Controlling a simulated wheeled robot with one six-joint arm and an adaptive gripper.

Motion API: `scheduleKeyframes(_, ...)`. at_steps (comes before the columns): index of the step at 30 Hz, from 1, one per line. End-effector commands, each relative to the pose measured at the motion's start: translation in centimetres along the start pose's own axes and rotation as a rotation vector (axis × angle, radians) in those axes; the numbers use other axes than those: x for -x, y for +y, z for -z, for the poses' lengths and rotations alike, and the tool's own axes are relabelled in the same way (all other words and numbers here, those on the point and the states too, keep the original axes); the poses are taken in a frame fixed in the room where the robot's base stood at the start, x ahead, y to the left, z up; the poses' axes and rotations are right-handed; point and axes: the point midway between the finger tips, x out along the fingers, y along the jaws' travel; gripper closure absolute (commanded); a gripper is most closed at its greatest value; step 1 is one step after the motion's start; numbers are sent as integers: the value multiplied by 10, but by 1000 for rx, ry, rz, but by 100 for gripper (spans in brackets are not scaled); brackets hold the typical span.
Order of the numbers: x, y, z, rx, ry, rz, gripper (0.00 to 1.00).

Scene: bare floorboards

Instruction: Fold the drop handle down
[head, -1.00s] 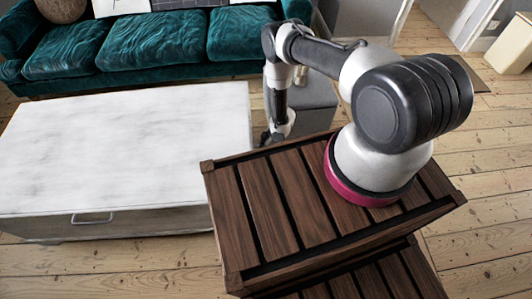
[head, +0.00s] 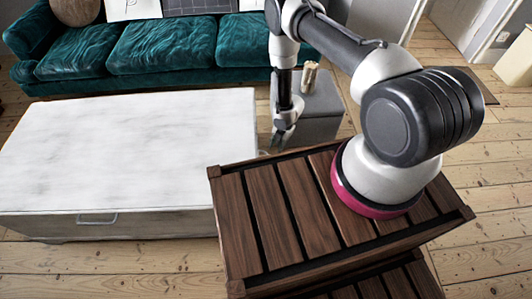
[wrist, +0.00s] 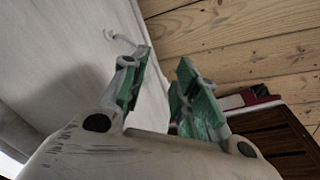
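A white chest (head: 120,150) stands at the left in the head view. One metal drop handle (head: 97,219) is on its long front face. In the wrist view a pale drop handle (wrist: 120,38) sticks out from the chest's end face (wrist: 60,55), just beyond my left fingertip. In the head view my gripper (head: 283,132) hangs at the chest's right end. The end handle is mostly hidden or too small to read there.
My arm stands over brown slats that are part of my body. A teal sofa (head: 160,45) is behind the chest. A grey block (head: 318,105) with a small pale object (head: 310,74) on it stands behind my gripper. Bare floorboards (head: 480,165) lie to the right.

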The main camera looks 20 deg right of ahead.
Motion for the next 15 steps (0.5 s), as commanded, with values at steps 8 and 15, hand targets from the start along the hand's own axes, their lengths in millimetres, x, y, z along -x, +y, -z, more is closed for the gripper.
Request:
scheduleKeyframes(8, 16, 32, 32, 552, -15, 53, 70)
scheduleKeyframes(15, -6, 33, 34, 606, -15, 58, 70)
